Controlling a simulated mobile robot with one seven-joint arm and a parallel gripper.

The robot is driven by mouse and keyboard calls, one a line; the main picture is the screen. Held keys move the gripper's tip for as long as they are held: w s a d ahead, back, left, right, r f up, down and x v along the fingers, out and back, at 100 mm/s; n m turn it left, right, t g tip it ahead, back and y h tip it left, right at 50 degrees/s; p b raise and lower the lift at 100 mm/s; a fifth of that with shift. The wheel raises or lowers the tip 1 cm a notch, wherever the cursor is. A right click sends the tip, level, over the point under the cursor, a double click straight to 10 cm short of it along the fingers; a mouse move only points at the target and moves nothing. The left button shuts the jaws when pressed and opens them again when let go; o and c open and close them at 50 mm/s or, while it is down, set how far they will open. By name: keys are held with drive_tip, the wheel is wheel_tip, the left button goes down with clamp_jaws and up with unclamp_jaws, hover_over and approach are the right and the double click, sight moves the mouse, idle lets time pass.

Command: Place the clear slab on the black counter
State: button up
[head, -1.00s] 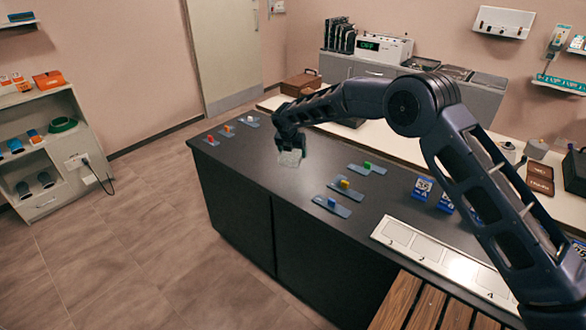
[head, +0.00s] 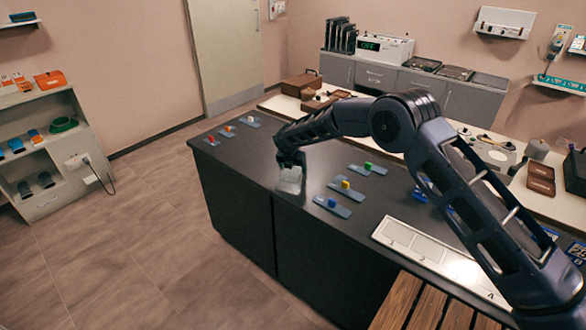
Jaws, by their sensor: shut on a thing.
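The clear slab (head: 290,182) is a pale, see-through block in my gripper (head: 290,166), which is shut on its upper part. The slab hangs below the fingers, over the middle of the black counter (head: 245,160), near its front edge. I cannot tell whether its lower side touches the counter top. The fingertips are small and dark here and partly merge with the counter.
To the right are grey plates with a blue block (head: 332,203), a yellow block (head: 345,184) and a green block (head: 368,165). Similar plates lie at the far left end. A white numbered panel (head: 398,233) is at the right. Bare counter lies left of the slab.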

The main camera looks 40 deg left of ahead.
drive_tip(key=shift+f, duration=0.1)
drive_tip(key=o, duration=1.3)
drive_tip(key=shift+o, duration=0.2)
drive_tip(key=v, duration=1.2)
drive_tip(key=shift+s, duration=0.1)
